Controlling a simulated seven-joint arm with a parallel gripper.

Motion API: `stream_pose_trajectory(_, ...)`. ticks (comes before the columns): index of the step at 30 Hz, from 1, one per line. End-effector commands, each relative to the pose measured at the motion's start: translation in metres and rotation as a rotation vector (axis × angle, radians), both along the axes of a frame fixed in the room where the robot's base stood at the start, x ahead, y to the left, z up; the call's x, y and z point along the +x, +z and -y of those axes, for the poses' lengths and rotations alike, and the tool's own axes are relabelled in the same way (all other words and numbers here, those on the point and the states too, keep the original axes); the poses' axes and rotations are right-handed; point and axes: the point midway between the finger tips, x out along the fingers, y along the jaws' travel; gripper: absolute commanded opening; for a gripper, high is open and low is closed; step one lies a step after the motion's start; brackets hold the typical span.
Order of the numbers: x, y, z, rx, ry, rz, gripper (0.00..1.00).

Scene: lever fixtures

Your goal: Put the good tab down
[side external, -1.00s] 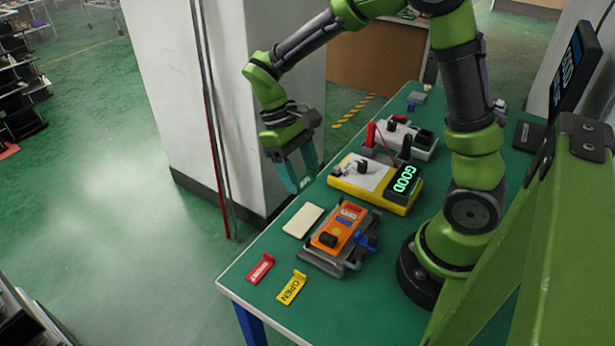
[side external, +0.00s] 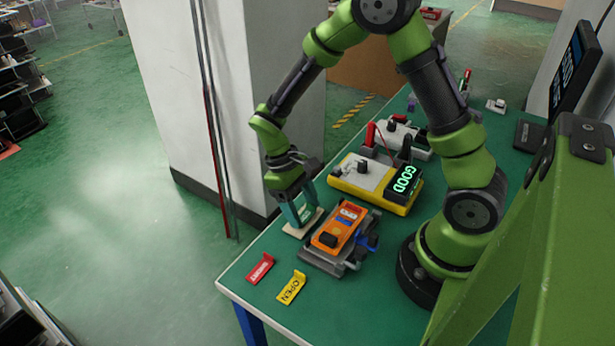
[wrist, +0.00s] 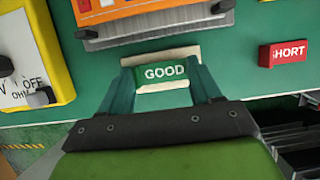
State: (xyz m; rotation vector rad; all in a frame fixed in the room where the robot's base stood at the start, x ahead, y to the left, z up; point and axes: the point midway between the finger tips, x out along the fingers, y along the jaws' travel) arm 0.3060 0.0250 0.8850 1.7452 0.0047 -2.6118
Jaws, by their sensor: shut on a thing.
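My gripper (side external: 303,215) is over the cream pad (side external: 299,233) on the near left of the green table, fingers pointing down. It is shut on the green tab marked GOOD (wrist: 166,73), which sits between the two teal fingers in the wrist view. The pad's cream edge (wrist: 160,56) shows just beyond the tab there. The tab is at or just above the pad; I cannot tell whether they touch. The fingers hide part of the pad.
An orange device in a grey fixture (side external: 336,238) stands close right of the pad. A yellow tester (side external: 375,182) reading GOOD is behind it. A red SHORT tab (side external: 260,268) and a yellow OPEN tab (side external: 291,288) lie at the front. Bare table surrounds them.

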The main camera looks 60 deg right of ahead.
Motion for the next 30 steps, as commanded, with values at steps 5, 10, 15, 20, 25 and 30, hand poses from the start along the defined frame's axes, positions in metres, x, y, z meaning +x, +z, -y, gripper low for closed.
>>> stream_pose_trajectory(5, 0.000, -0.003, 0.000, 0.000, 0.000, 0.001, 0.70)
stream_pose_trajectory(10, 0.000, -0.002, 0.000, 0.000, 0.000, 0.001, 0.89)
stream_pose_trajectory(15, 0.000, -0.002, 0.000, 0.000, 0.000, 0.001, 0.89)
stream_pose_trajectory(20, 0.002, 0.003, 0.000, 0.000, 0.000, 0.002, 0.89)
stream_pose_trajectory(25, 0.013, 0.029, 0.000, 0.000, -0.001, 0.007, 0.89)
stream_pose_trajectory(30, 0.028, 0.064, 0.000, 0.001, -0.001, 0.006, 0.89)
